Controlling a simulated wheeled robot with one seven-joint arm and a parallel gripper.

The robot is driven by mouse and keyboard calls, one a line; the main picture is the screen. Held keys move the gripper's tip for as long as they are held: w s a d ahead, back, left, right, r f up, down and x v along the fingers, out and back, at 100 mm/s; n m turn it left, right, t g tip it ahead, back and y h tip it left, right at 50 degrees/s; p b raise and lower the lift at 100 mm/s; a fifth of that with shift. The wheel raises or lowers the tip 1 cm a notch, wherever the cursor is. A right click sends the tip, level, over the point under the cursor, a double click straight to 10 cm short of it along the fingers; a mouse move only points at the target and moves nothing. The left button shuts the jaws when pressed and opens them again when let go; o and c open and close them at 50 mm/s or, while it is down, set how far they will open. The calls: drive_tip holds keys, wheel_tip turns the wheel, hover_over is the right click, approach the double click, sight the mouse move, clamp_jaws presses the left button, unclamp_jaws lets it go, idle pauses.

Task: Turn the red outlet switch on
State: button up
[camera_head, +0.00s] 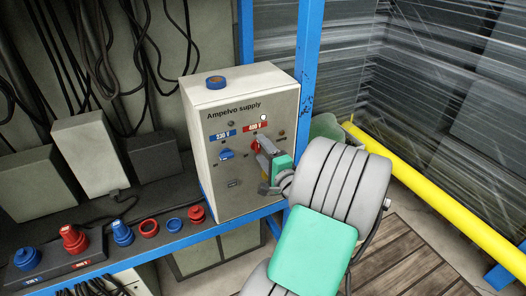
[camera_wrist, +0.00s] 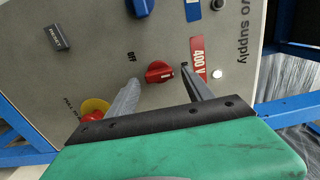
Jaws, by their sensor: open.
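The red outlet switch (camera_wrist: 160,72) is a knob on the grey front panel of the supply box (camera_wrist: 220,50), beside the red 400 V label (camera_wrist: 197,58). An "OFF" mark is printed near it on the panel. My gripper (camera_wrist: 155,80) is open, with one finger on each side of the red knob; I cannot tell whether either finger touches it. In the head view my gripper (camera_head: 264,150) is at the box's front (camera_head: 225,185), and the red switch (camera_head: 257,142) is partly hidden behind it.
A blue switch (camera_head: 226,154) sits left of the red one under the 230 V label. A red-and-yellow button (camera_wrist: 95,108) is on the panel near the left finger. Blue shelf posts (camera_head: 307,60) stand beside the box. Plugs and rings (camera_head: 149,228) lie on the left shelf.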

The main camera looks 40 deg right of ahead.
drive_tip(key=b+v, duration=0.1)
drive_tip(key=v, duration=0.6)
drive_tip(key=shift+s, duration=0.35)
drive_tip(key=shift+a, duration=0.15)
drive_tip(key=w+a+f+n+g+y+p, duration=0.1)
drive_tip(key=w+a+n+g+y+p, duration=0.15)
drive_tip(key=a+n, duration=0.35)
drive_tip(key=w+a+f+n+g+y+p, duration=0.1)
drive_tip(key=w+a+f+n+g+y, duration=0.15)
drive_tip(key=a, duration=0.55)
drive_tip(key=w+a+f+n+g+y+p, duration=0.1)
drive_tip(key=w+a+n+g+y, duration=0.2)
drive_tip(key=a+n, duration=0.35)
drive_tip(key=s+a+r+n+g+h+p, duration=0.3)
drive_tip(key=s+a+r+n+g, duration=0.3)
drive_tip(key=s+a+r, duration=0.2)
drive_tip(key=s+a+p, duration=0.1)
drive_tip(key=s, duration=0.1)
drive_tip(key=shift+s+n, duration=0.3)
drive_tip(key=shift+s, duration=0.05)
